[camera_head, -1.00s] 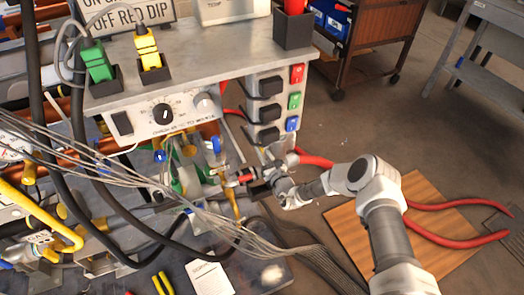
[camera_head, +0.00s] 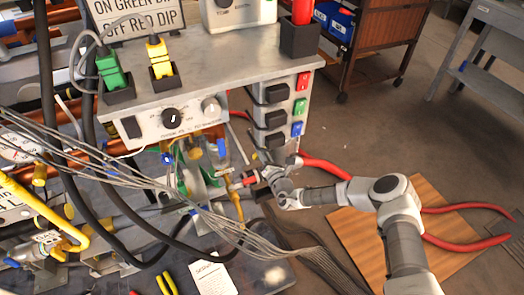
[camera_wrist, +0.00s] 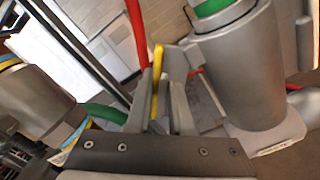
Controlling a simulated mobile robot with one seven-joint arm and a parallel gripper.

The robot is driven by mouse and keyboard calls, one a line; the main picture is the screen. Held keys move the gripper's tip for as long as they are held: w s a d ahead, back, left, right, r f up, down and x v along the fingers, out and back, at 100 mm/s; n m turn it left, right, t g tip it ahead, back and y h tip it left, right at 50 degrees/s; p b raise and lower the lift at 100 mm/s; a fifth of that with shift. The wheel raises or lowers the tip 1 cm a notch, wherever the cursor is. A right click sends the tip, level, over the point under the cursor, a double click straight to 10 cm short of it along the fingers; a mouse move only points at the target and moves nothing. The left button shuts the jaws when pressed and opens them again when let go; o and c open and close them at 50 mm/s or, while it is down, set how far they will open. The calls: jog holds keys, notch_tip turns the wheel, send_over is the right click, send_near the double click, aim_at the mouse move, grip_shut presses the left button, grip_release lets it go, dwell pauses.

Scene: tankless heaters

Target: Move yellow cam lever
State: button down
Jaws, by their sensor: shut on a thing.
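The yellow cam lever (camera_wrist: 158,56) is a slim yellow bar in the wrist view. It stands between the two grey fingers of my gripper (camera_wrist: 163,88), which are shut on it. Its upper end shows above the fingers; its lower part is partly hidden between them. In the head view my gripper (camera_head: 262,185) is in the pipework below the right side of the grey control box (camera_head: 185,124). The lever cannot be made out clearly there, as the gripper and cables cover that spot.
A metal cylinder with a green band (camera_wrist: 245,65) stands close to the right of the fingers. Grey cables (camera_head: 240,232) hang just below my gripper. Open floor (camera_head: 385,135) lies to the right.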

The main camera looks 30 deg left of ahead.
jog(key=m, duration=0.1)
jog(key=r+m+p, duration=0.1)
jog(key=m, duration=0.1)
jog(key=r+m, duration=0.1)
jog(key=shift+s+m, duration=0.2)
jog(key=shift+m, duration=0.1)
jog(key=shift+w+d+r+m+p, duration=0.1)
jog(key=shift+r+m+p, duration=0.25)
jog(key=shift+m, duration=0.8)
jog(key=shift+w+r+m+p, duration=0.1)
jog(key=shift+r+m+p, duration=0.25)
jog(key=shift+m, duration=0.8)
jog(key=shift+r, duration=0.15)
jog(key=c, duration=1.1)
grip_release()
jog(key=shift+r, duration=0.1)
jog(key=p+v, duration=0.5)
jog(key=v, duration=1.2)
jog(key=shift+d, duration=0.25)
